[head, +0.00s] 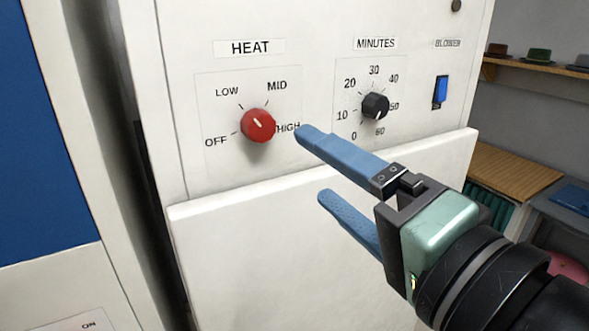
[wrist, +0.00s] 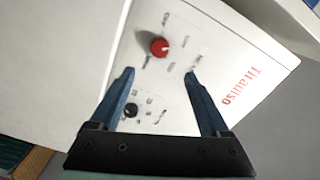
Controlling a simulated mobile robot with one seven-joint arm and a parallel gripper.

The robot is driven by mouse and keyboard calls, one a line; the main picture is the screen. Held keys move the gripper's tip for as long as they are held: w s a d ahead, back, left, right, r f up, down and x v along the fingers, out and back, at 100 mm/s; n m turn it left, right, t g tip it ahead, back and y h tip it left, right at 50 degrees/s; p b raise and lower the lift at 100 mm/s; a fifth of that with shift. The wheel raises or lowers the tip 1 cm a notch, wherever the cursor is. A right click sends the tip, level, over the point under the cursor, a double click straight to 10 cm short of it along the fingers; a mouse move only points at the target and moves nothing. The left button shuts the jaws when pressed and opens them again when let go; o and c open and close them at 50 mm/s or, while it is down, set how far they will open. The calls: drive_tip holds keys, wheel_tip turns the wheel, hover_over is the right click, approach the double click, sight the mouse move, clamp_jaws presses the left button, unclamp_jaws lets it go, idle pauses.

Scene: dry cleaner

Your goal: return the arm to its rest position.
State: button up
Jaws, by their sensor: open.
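My gripper (head: 312,164) has two blue fingers spread apart with nothing between them. It reaches in from the lower right in front of the white machine panel (head: 230,85). Its upper fingertip appears just right of the red HEAT knob (head: 258,125), near the HIGH label, with no clear contact. In the wrist view, my gripper (wrist: 159,72) is also open, and the red knob (wrist: 159,47) shows beyond the gap between the fingertips. The black MINUTES knob (head: 375,105) is above the upper finger. It also shows beside the left finger in the wrist view (wrist: 131,110).
A blue BLOWER switch (head: 440,91) is on the panel's right. A blank white lower panel (head: 250,245) stands out below the knobs, close behind the fingers. A wooden shelf (head: 535,75) and wooden-topped counter (head: 515,175) are at the right. A blue-and-white unit (head: 40,130) stands at the left.

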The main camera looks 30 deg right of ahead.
drive_tip(key=w+a+r+n+t+h, duration=0.2)
drive_tip(key=w+a+r+n+t, duration=0.2)
drive_tip(key=w+a+r+n, duration=0.25)
drive_tip(key=s+a+r+n+t+y+b, duration=0.1)
drive_tip(key=s+a+r+n+t, duration=0.4)
drive_tip(key=a, duration=0.5)
wheel_tip(320, 180, up, 4)
drive_tip(key=shift+s+f+n, duration=0.2)
drive_tip(key=shift+f+n, duration=0.05)
drive_tip(key=shift+n, duration=0.8)
